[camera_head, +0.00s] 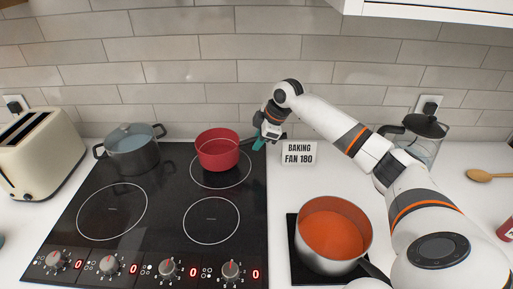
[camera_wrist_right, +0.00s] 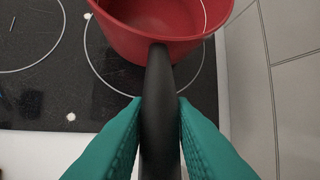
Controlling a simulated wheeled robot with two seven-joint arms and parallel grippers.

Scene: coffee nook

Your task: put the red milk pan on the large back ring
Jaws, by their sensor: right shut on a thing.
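The red milk pan (camera_head: 219,153) is upright at the back right of the hob, over the back right ring (camera_head: 221,187). The ring's outline shows around and in front of the pan, and I cannot tell whether the pan's base touches the glass. My right gripper (camera_head: 259,143) is shut on the pan's dark handle, to the right of the pan. In the right wrist view the teal fingers (camera_wrist_right: 160,104) close on both sides of the black handle (camera_wrist_right: 159,78), and the red pan (camera_wrist_right: 125,36) is ahead of them. My left gripper is not in view.
A grey pot (camera_head: 132,153) stands on the back left of the hob (camera_head: 165,200). The two front rings are empty. A pan of orange soup (camera_head: 334,235) stands on a dark mat at right. A "BAKING FAN 180" sign (camera_head: 299,153) stands close to my right gripper. The tiled wall is behind.

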